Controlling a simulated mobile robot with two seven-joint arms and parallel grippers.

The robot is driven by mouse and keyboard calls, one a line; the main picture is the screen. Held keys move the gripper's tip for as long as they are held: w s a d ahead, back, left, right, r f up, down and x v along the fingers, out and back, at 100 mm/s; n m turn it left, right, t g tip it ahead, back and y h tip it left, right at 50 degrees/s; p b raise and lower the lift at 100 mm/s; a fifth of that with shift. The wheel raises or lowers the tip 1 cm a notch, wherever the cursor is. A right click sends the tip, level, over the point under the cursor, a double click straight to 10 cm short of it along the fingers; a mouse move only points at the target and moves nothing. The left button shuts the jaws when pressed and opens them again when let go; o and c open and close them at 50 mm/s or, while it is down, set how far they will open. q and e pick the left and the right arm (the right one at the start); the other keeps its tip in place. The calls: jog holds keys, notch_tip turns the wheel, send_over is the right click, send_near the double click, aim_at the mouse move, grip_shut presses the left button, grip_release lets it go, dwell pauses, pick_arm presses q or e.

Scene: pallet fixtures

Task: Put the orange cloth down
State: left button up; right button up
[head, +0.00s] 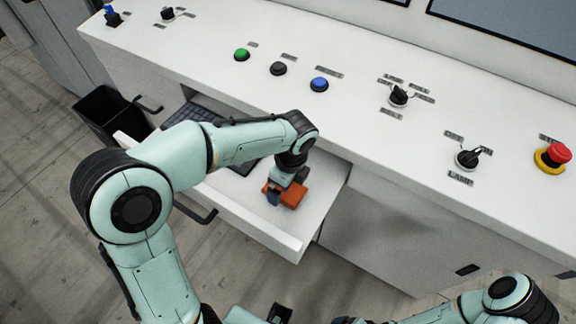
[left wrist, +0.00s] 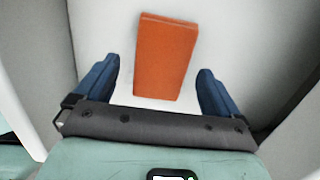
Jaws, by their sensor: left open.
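The orange cloth (head: 292,196) is a flat, folded-looking rectangle lying on the floor of the open white drawer (head: 240,205). In the left wrist view the cloth (left wrist: 166,55) lies ahead of and between the blue fingers, with white drawer floor showing on both sides of it. My left gripper (head: 284,189) is over the cloth in the drawer, and its open fingers also show in the left wrist view (left wrist: 159,72). Neither finger touches the cloth in that view. The arm and gripper hide part of the cloth in the head view. My right gripper is not in view.
A dark keyboard (head: 188,118) lies further back in the drawer, partly behind my left arm. The white console top (head: 350,120) overhangs the drawer and carries buttons, knobs and a red emergency stop (head: 556,154). A black bin (head: 104,112) stands at the left.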

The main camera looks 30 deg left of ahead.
aim_at(290, 193)
pick_arm(q)
notch_tip(290, 193, up, 11)
jog(key=d+p, duration=0.1)
jog(key=shift+s+d+r, duration=0.2)
jog(key=shift+d, duration=0.05)
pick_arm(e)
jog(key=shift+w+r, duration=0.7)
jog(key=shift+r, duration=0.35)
